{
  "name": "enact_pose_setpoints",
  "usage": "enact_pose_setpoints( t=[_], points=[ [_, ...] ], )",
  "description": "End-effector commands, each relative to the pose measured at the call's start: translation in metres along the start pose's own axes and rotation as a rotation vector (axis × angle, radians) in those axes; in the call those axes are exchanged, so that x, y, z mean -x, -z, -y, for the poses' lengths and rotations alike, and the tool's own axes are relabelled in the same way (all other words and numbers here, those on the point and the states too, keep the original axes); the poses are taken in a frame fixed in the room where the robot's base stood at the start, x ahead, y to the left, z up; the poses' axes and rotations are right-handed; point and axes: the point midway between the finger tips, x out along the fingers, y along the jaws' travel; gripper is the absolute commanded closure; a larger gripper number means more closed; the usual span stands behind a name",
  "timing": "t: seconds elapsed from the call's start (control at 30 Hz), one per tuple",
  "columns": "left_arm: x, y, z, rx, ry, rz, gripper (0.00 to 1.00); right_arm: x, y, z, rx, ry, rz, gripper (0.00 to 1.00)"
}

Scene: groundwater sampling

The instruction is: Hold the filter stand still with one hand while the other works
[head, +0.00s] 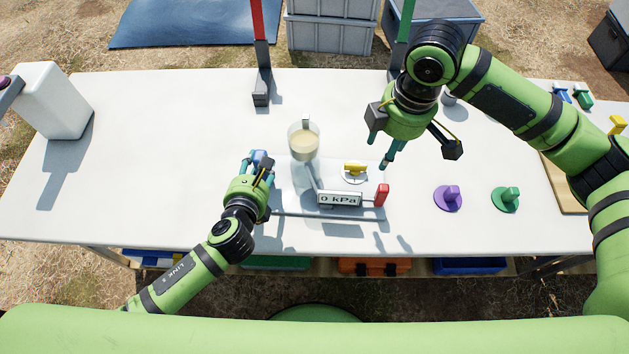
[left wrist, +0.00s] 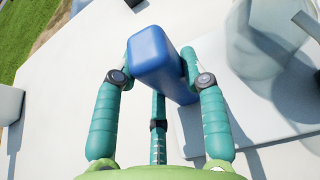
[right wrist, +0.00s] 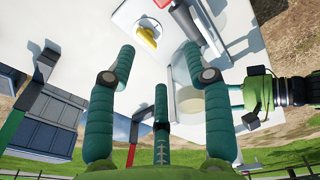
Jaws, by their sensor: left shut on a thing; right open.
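The filter stand (head: 330,213) is a pale plate on the table. It carries a clear cup (head: 303,140) of beige liquid, a gauge reading "0 kPa" (head: 339,199), a yellow valve on a white disc (head: 354,170) and a red handle (head: 382,195). At its left end is a blue grip block (head: 261,157). My left gripper (head: 257,162) is shut on this block, which shows between its fingers in the left wrist view (left wrist: 152,55). My right gripper (head: 420,160) is open and empty above the table, right of the cup. The right wrist view shows the yellow valve (right wrist: 147,33) beyond its fingers.
A purple knobbed disc (head: 448,198) and a green knobbed disc (head: 505,199) lie right of the stand. A white jug (head: 52,101) stands far left. Red (head: 260,60) and green (head: 402,50) posts rise at the back edge. The table's left middle is clear.

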Motion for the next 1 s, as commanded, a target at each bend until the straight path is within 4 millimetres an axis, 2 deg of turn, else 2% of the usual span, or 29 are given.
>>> enact_pose_setpoints(
  t=[0.2,0.33,0.5,0.63,0.77,0.9,1.0],
  points=[
    [0.000,0.001,0.000,-0.002,0.000,0.000,1.00,0.005,0.072,-0.059,-0.506,-0.071,-0.374,0.49],
    [0.000,0.001,0.000,-0.002,-0.001,-0.001,1.00,-0.006,0.108,-0.076,-0.774,-0.059,-0.649,0.49],
    [0.000,0.001,0.000,-0.002,-0.001,-0.001,1.00,-0.008,0.136,-0.085,-1.047,0.014,-0.996,0.49],
    [0.000,0.001,0.000,-0.002,-0.001,-0.001,1.00,-0.001,0.141,-0.086,-1.217,0.109,-1.258,0.49],
    [0.000,0.001,0.000,-0.002,-0.001,-0.001,1.00,0.010,0.136,-0.078,-1.342,0.237,-1.513,0.49],
    [0.000,0.001,0.000,-0.002,-0.001,-0.001,1.00,0.021,0.120,-0.055,-1.438,0.440,-1.764,0.49],
    [0.000,0.001,0.000,-0.002,-0.001,-0.001,1.00,0.014,0.106,-0.029,-1.568,0.680,-1.884,0.49]
  ],
)
